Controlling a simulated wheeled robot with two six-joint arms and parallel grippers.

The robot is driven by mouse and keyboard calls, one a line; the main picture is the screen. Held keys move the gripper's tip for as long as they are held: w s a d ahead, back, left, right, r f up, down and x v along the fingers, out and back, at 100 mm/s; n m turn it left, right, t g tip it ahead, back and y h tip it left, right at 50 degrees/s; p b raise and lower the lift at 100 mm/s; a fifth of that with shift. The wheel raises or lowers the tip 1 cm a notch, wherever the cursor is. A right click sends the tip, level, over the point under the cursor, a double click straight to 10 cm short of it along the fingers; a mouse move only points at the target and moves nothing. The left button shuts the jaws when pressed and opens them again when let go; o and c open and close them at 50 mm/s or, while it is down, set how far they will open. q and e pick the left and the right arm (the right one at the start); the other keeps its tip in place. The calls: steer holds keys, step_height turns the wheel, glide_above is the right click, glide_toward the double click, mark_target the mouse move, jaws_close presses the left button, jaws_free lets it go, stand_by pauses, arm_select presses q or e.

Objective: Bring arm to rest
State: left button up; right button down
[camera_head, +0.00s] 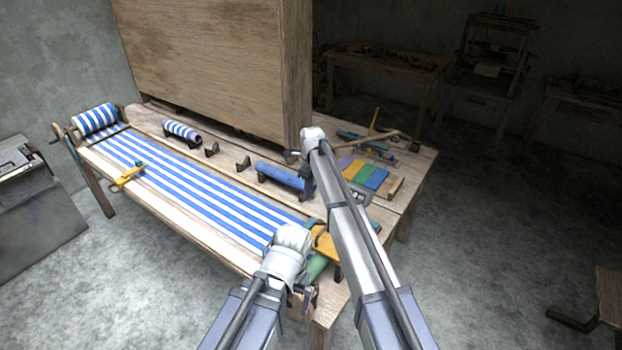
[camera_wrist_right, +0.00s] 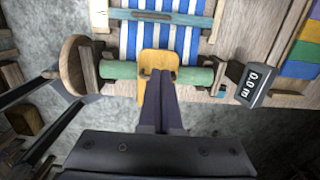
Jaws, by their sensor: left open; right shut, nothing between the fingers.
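My right arm reaches up across the head view and its gripper (camera_head: 307,192) hangs by the end of a blue roll (camera_head: 280,177). In the right wrist view this gripper (camera_wrist_right: 159,76) is shut and empty, its fingertips in front of a yellow piece (camera_wrist_right: 150,100). I cannot tell whether they touch it. My left gripper (camera_head: 308,300) is lower, open, near the front corner of the loom table, and partly hidden by its own wrist. Blue-and-white striped cloth (camera_head: 190,182) runs along the table to a green roller (camera_head: 317,266), which also shows in the right wrist view (camera_wrist_right: 193,76).
A large wooden panel (camera_head: 215,65) stands behind the table. Colored swatches (camera_head: 365,172) and small tools lie at its right. A small yellow tool (camera_head: 128,176) lies by the left front edge. A display reading 0.0 m (camera_wrist_right: 255,84) sits by the roller.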

steer(key=s+d+n, duration=0.6)
steer(key=s+n, duration=0.2)
steer(key=s, duration=0.3)
steer(key=s+d+n, duration=0.6)
steer(key=s+n, duration=0.2)
steer(key=s, duration=0.4)
steer(key=s+d+n, duration=0.6)
steer(key=s+n, duration=0.2)
steer(key=s, duration=0.3)
steer(key=s+a+f+n+h+b, duration=0.1)
steer(key=s+a+f+n+b, duration=0.3)
steer(key=a+f+b, duration=0.6)
step_height(320, 180, down, 3)
steer(key=s+b, duration=0.2)
steer(key=b, duration=0.1)
steer(key=shift+s+a+n+g+h, duration=0.15)
steer(key=shift+a+n+g+h, duration=0.15)
steer(key=shift+a+h, duration=0.1)
steer(key=shift+f, duration=0.1)
